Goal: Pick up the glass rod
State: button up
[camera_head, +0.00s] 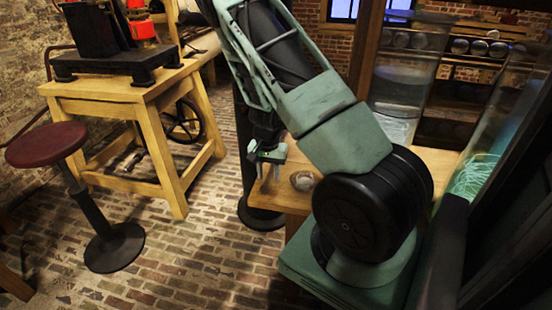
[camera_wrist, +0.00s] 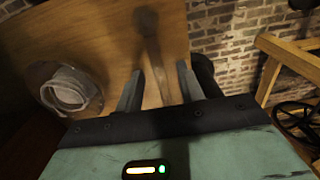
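My gripper (camera_head: 268,177) hangs at the left edge of the wooden table (camera_head: 287,197), fingers pointing down. In the wrist view my gripper (camera_wrist: 160,80) is open, with a clear gap between the fingers. A slim, dim, rod-like shape with a wider rounded end, seemingly the glass rod (camera_wrist: 151,45), lies against the wooden tabletop (camera_wrist: 105,30). It runs from beyond the fingertips back into the gap between them. No finger is seen closed on it. I cannot tell the height of the fingers above it. The rod does not show clearly in the head view.
A small round glass vessel (camera_wrist: 70,92) stands on the tabletop left of the fingers; the head view shows it too (camera_head: 302,181). Tall glass jars (camera_head: 398,90) stand farther back. A stool (camera_head: 47,145) and wooden workbench (camera_head: 120,92) are to the left. Brick floor lies between.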

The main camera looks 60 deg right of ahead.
jog(key=shift+c, duration=0.4)
grip_shut()
